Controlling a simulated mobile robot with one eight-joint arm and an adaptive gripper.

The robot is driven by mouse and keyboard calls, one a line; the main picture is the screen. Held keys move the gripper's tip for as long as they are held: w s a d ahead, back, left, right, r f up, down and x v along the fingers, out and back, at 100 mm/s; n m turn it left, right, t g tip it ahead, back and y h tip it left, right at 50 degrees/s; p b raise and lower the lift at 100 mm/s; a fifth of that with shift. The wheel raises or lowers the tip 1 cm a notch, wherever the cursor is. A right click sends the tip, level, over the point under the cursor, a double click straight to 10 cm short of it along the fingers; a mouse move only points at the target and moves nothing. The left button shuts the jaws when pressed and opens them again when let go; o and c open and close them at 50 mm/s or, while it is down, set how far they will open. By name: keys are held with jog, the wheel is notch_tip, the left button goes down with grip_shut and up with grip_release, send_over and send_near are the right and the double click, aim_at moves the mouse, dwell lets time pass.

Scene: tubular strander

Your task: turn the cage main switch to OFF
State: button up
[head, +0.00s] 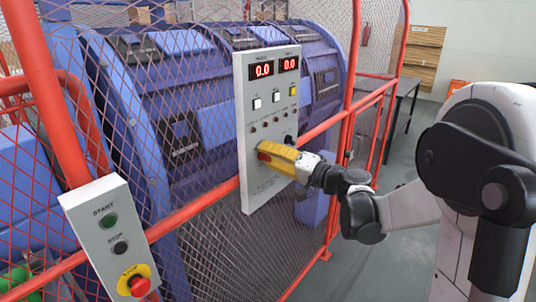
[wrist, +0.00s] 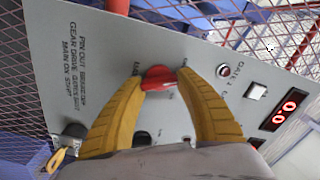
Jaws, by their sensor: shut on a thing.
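A grey control panel (head: 262,190) hangs on the red cage frame. A red switch knob (wrist: 158,78) stands out from the panel face, between my two yellow fingertips in the wrist view. My gripper (head: 266,152) reaches the panel from the right in the head view, and its fingers are shut on the red knob. A bit of the red knob also shows at the fingertips in the head view (head: 264,157). The labels around the knob are partly covered by my fingers, so its pointing position cannot be read.
Two red displays (head: 262,70) reading 0.0, white buttons (head: 257,104) and a black knob (head: 289,140) share the panel. A START/STOP box (head: 110,235) with a red emergency button (head: 140,286) stands lower left. Mesh and red rails (head: 320,131) surround the panel.

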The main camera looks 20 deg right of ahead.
jog(key=shift+r+n, duration=0.15)
jog(key=shift+n, duration=1.85)
jog(key=o, duration=1.2)
jog(key=v, duration=1.2)
